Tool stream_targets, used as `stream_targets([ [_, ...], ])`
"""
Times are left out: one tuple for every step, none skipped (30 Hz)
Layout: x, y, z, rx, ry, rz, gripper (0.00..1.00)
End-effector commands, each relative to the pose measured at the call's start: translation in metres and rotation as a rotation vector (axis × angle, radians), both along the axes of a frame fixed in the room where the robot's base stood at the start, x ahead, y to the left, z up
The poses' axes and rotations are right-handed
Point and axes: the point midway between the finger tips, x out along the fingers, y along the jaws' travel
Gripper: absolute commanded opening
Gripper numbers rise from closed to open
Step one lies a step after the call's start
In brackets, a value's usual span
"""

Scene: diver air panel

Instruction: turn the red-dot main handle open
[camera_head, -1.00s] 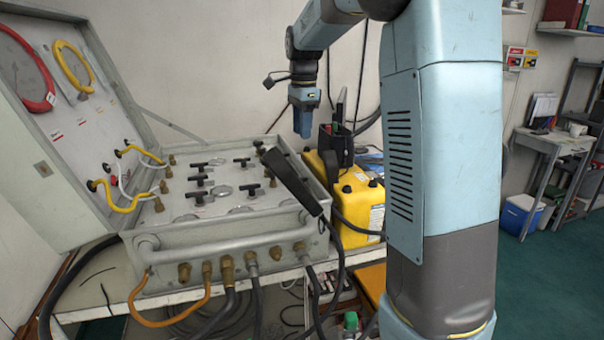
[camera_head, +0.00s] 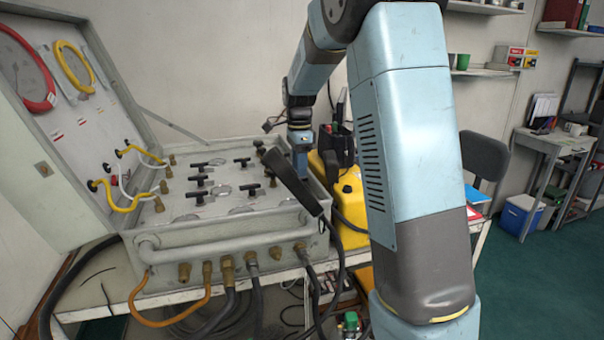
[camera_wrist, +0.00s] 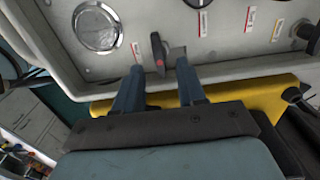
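In the wrist view a dark handle with a red dot (camera_wrist: 158,50) sits on the pale panel face (camera_wrist: 215,50) near its edge. My gripper (camera_wrist: 160,72) is open, with its two blue fingers apart. The fingertips lie to either side of the handle in this view; I cannot tell whether they touch it. In the head view my gripper (camera_head: 301,164) is low at the right end of the air panel box (camera_head: 170,240), partly behind a black handset. The red-dot handle cannot be made out in the head view.
A black handset (camera_head: 291,182) with a cable leans over the box's front right. Several black T-handles (camera_head: 199,181) stand on the panel. A round gauge (camera_wrist: 98,27) is left of the handle. A yellow case (camera_head: 350,195) stands just right of the box.

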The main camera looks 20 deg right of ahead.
Motion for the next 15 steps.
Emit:
stream_targets([
  [0.000, 0.000, -0.008, 0.000, 0.002, 0.000, 0.40],
  [0.000, 0.000, -0.012, 0.000, 0.003, -0.001, 0.40],
  [0.000, 0.000, -0.016, 0.000, 0.002, -0.001, 0.40],
  [0.000, 0.000, -0.018, 0.000, 0.001, -0.001, 0.40],
  [0.000, 0.000, -0.021, 0.000, 0.001, -0.001, 0.40],
  [0.000, 0.000, -0.024, 0.000, 0.001, -0.001, 0.40],
  [0.000, 0.000, -0.025, 0.000, 0.001, -0.001, 0.40],
  [0.000, 0.000, -0.027, 0.000, 0.001, -0.001, 0.40],
  [0.000, 0.000, -0.028, 0.000, 0.001, -0.001, 0.40],
  [0.000, 0.000, -0.029, 0.000, 0.001, -0.001, 0.40],
  [0.000, -0.001, -0.029, 0.000, 0.000, -0.001, 0.40],
  [0.000, -0.001, -0.029, 0.000, 0.000, -0.001, 0.40],
  [0.000, -0.001, -0.030, 0.000, 0.000, -0.001, 0.40],
  [0.000, -0.001, -0.030, 0.000, 0.000, -0.001, 0.40],
  [0.000, -0.001, -0.030, 0.000, 0.000, -0.001, 0.40],
])
